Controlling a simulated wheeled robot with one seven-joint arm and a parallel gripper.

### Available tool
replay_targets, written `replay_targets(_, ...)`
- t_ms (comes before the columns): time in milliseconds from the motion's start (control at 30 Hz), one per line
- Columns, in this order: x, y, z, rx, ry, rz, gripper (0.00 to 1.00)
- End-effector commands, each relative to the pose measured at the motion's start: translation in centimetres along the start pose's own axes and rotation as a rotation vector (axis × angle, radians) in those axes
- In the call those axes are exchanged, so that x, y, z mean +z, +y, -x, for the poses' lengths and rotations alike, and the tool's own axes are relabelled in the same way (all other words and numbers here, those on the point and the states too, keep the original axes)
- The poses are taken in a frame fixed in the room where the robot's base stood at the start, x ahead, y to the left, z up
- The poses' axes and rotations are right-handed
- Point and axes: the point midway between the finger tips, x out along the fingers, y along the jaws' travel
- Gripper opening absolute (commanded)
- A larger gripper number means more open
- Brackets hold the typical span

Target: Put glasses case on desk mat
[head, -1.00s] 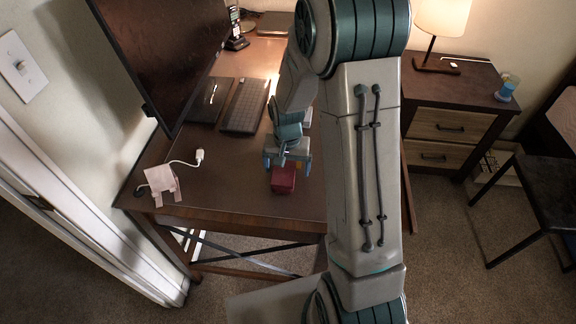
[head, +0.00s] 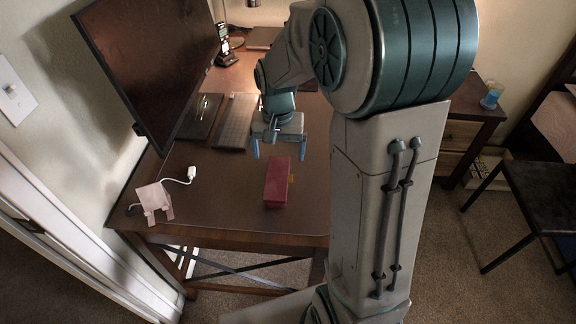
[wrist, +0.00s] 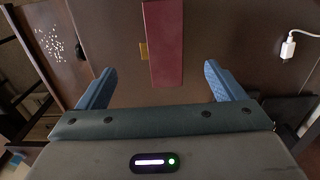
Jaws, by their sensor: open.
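The glasses case is a long dark-red box (head: 277,184). It lies on the brown desk mat (head: 225,205) near the front of the desk. It also shows in the wrist view (wrist: 163,50), where its far end is cut off by the top edge. My gripper (head: 278,156) is open and empty, just behind and above the case's far end. In the wrist view its two blue fingers are spread wide, with the case ahead of and between them and touching neither.
A small yellowish piece (head: 291,178) sits beside the case. A pink item (head: 153,201) and a white cable plug (head: 191,173) lie to the left. A monitor (head: 150,60), a dark flat object (head: 200,117) and a keyboard (head: 237,121) stand farther back. The front left of the mat is clear.

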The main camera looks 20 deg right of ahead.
Motion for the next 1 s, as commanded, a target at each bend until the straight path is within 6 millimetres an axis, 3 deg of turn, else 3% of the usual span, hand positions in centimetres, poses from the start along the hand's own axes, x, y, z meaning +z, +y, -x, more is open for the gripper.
replay_targets(300,6.2,2.3,5.1,-0.022,0.102,0.147,0.89)
replay_targets(600,12.6,4.8,7.3,-0.037,0.196,0.293,0.89)
replay_targets(800,14.7,5.8,7.5,-0.041,0.226,0.345,0.89)
replay_targets(1000,15.0,6.0,7.4,-0.041,0.230,0.355,0.89)
